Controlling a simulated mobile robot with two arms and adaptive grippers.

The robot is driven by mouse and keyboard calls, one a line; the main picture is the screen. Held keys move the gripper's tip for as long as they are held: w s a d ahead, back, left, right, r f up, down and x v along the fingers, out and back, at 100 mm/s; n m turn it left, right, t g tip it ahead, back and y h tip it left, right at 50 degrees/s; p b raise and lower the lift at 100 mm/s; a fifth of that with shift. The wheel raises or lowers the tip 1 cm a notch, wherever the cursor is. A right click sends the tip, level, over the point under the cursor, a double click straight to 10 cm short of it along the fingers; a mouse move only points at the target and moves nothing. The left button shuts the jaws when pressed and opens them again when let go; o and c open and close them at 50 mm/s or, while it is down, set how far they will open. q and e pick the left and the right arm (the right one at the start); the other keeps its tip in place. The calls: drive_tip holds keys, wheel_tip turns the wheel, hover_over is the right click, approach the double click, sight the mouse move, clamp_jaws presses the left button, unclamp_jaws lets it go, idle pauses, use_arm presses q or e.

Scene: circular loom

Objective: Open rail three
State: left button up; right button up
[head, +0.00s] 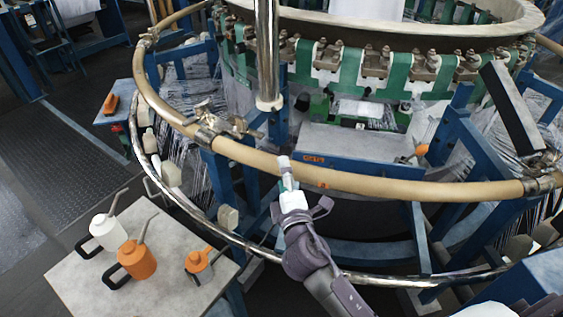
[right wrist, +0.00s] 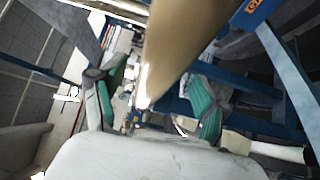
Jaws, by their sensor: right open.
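A tan tubular rail (head: 350,182) curves around the front of the circular loom, between a clamp joint (head: 207,128) on the left and another (head: 540,178) on the right. No number for it is readable. My right gripper (head: 288,178) is at this rail's near side, left of its middle. In the right wrist view the rail (right wrist: 185,45) runs between the two teal-padded fingers of my open right gripper (right wrist: 156,102). The pads look apart from the rail; contact is hard to judge. My left gripper is not in view.
A chrome lower ring (head: 225,232) runs below the rail. A chrome post (head: 267,60) stands behind it. A grey table (head: 75,283) at lower left holds a white can (head: 107,233) and orange oil cans (head: 137,262). Blue frame legs (head: 222,185) stand close by.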

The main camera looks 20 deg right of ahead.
drive_tip(key=shift+w+d, duration=0.15)
drive_tip(key=shift+w, duration=0.7)
drive_tip(key=shift+w+d, duration=0.1)
drive_tip(key=shift+w, duration=0.7)
